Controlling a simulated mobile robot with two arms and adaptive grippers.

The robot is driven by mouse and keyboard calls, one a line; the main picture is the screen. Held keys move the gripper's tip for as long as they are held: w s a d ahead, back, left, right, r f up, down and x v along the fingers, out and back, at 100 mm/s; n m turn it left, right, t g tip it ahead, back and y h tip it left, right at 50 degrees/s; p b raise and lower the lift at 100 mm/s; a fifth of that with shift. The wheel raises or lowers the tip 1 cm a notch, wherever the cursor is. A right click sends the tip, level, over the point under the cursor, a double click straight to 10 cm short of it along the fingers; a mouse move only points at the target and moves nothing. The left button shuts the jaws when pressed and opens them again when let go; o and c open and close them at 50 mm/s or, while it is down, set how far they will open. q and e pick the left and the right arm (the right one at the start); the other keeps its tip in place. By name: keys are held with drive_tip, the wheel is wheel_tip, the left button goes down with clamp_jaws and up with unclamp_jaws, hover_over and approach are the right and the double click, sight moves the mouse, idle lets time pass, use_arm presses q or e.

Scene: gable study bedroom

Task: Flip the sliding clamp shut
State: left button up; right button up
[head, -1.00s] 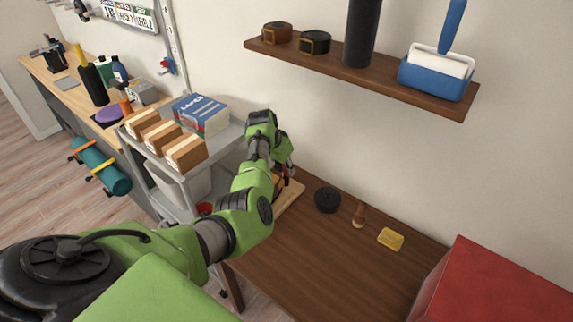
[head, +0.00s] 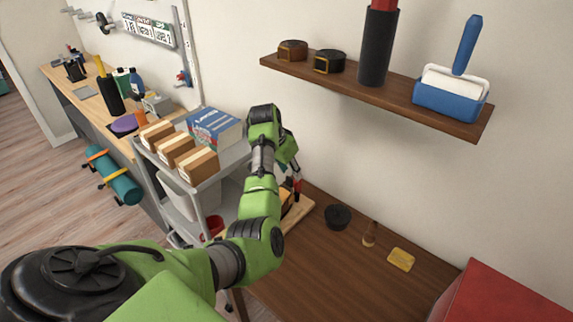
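My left arm reaches across the middle of the head view, bends at its top and points down behind itself. My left gripper (head: 293,172) is mostly hidden by the green wrist, so its finger opening does not show. Below it, a small upright part with red and black on it (head: 297,187) stands at a light wooden board (head: 299,214) on the brown table. It may be the sliding clamp, but it is too small and covered to be sure. An orange and black piece (head: 286,204) lies on the board, partly behind my arm. Contact cannot be told. My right gripper is not in view.
A black round object (head: 338,217), a small brown wooden piece (head: 370,234) and a yellow block (head: 401,259) lie on the brown table (head: 345,275). A red box (head: 490,295) stands at right. A grey cart (head: 207,184) with boxes stands left. A wall shelf (head: 390,98) hangs above.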

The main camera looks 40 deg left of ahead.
use_arm(q)
drive_tip(key=v, duration=0.3)
drive_tip(key=shift+s+r, duration=0.25)
drive_tip(key=shift+r, duration=0.05)
drive_tip(key=shift+f, duration=0.1)
